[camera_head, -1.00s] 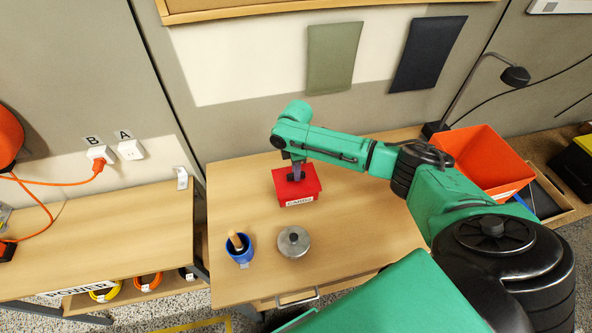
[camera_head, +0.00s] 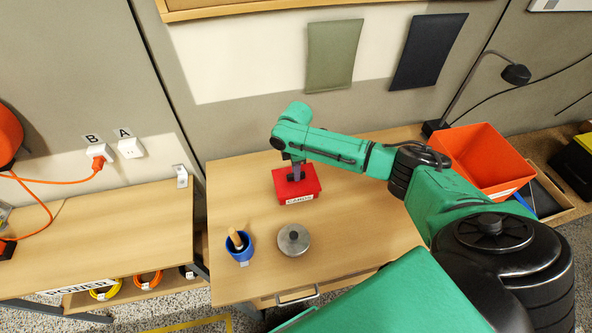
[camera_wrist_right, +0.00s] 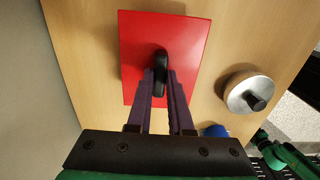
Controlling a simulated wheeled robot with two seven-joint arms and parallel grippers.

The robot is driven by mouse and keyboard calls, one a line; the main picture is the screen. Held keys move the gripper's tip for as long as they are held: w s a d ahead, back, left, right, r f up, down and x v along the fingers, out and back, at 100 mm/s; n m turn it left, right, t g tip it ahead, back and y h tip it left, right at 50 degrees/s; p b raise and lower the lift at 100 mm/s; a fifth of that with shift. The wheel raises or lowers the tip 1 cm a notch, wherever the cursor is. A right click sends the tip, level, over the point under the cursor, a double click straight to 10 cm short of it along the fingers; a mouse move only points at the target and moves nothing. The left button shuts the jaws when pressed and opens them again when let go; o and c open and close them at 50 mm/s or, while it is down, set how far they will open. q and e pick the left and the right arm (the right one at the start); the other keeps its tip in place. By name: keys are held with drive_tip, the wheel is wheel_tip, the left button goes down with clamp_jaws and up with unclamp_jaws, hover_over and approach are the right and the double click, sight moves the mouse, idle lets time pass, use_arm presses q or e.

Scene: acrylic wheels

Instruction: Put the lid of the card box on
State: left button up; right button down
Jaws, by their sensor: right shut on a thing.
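The red card box (camera_head: 299,198) with its "CARDS" label stands on the wooden table. Its red lid (camera_head: 311,177) is on top of the box; in the right wrist view the flat red lid (camera_wrist_right: 138,55) fills the upper middle and hides the box. My right gripper (camera_head: 295,175) points down over it. In the wrist view its fingers (camera_wrist_right: 161,82) are shut on the lid's black knob (camera_wrist_right: 161,60). Whether the lid is fully seated I cannot tell. My left gripper is not in view.
A blue cup (camera_head: 239,247) with a wooden-handled thing and a round grey metal pot (camera_head: 293,240) stand in front of the box. An orange bin (camera_head: 482,160) and a lamp (camera_head: 514,75) are at the right. The table's left part is clear.

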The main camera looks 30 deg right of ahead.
drive_tip(key=shift+f, duration=0.4)
drive_tip(key=c, duration=0.7)
unclamp_jaws()
drive_tip(key=shift+c, duration=0.2)
wheel_tip(320, 180, up, 15)
drive_tip(key=b, duration=0.3)
drive_tip(key=shift+f, duration=0.15)
